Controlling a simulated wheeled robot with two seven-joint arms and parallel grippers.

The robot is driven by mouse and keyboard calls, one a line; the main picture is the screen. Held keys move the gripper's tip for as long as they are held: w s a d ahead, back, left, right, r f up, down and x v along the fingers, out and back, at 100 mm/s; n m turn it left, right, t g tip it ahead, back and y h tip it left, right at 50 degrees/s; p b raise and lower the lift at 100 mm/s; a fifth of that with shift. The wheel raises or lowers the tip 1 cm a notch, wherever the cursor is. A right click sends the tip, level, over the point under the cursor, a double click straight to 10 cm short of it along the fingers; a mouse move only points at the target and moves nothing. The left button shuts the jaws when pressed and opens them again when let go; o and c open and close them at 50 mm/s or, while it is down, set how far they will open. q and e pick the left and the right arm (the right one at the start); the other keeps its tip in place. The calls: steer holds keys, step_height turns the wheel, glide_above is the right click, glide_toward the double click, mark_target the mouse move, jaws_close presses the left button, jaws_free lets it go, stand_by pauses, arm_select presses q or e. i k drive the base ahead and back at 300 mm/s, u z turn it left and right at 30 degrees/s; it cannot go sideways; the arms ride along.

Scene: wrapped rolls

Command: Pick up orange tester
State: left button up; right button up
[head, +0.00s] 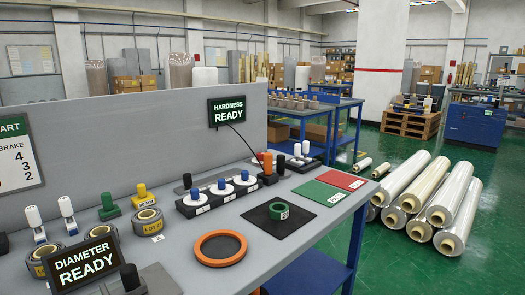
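An orange upright cylinder (267,164), which looks like the orange tester, stands in a small black holder (268,180) on the grey workbench, near the back panel. A black cylinder (280,165) stands just to its right. A cable runs from the holder area up to a screen reading "HARDNESS READY" (229,111). Neither of my grippers is visible in the head view.
Wrapped rolls (455,210) lie on the floor.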

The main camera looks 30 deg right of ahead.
mark_target(268, 156)
steer(key=u, duration=3.2)
steer(key=k, duration=2.6)
steer(key=z, duration=1.75)
